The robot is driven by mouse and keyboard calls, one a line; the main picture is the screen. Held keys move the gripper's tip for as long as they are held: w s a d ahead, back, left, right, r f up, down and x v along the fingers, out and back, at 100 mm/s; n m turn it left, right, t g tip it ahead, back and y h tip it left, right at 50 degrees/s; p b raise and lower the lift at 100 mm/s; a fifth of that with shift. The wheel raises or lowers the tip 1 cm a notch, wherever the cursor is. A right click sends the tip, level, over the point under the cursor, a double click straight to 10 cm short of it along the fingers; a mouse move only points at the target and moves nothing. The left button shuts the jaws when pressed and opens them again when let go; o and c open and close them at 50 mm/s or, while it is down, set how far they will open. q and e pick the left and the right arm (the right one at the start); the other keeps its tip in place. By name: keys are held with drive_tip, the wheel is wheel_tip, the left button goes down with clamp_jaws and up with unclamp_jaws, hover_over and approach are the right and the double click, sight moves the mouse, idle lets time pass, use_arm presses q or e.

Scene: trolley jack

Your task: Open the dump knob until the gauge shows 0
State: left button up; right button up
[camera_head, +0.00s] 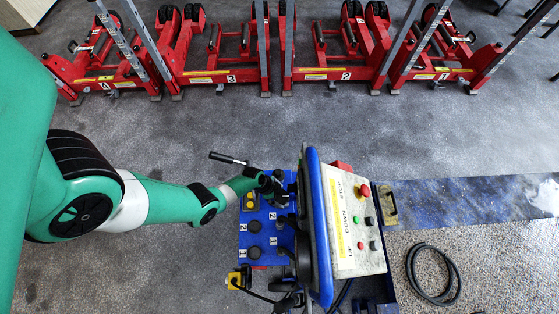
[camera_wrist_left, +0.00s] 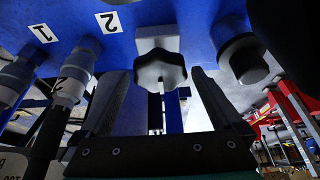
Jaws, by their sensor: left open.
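My left gripper (camera_head: 272,186) reaches the top of this panel from the left. In the left wrist view a black lobed knob (camera_wrist_left: 160,68), likely the dump knob, sits on a pale block on the blue face. The two fingers of my left gripper (camera_wrist_left: 158,80) are open, one on each side of it, with gaps showing; contact is not visible. The gauge cannot be made out in either view. My right gripper is not in view.
A tilted control box (camera_head: 352,222) with UP, DOWN and STOP buttons stands right of the panel. A black lever (camera_head: 228,158) sticks out left above my gripper. Another round black knob (camera_wrist_left: 243,60) is right of the fingers. Red lifting units (camera_head: 215,75) line the back.

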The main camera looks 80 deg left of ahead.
use_arm(q)
drive_tip(key=c, duration=1.1)
drive_tip(key=shift+c, duration=0.2)
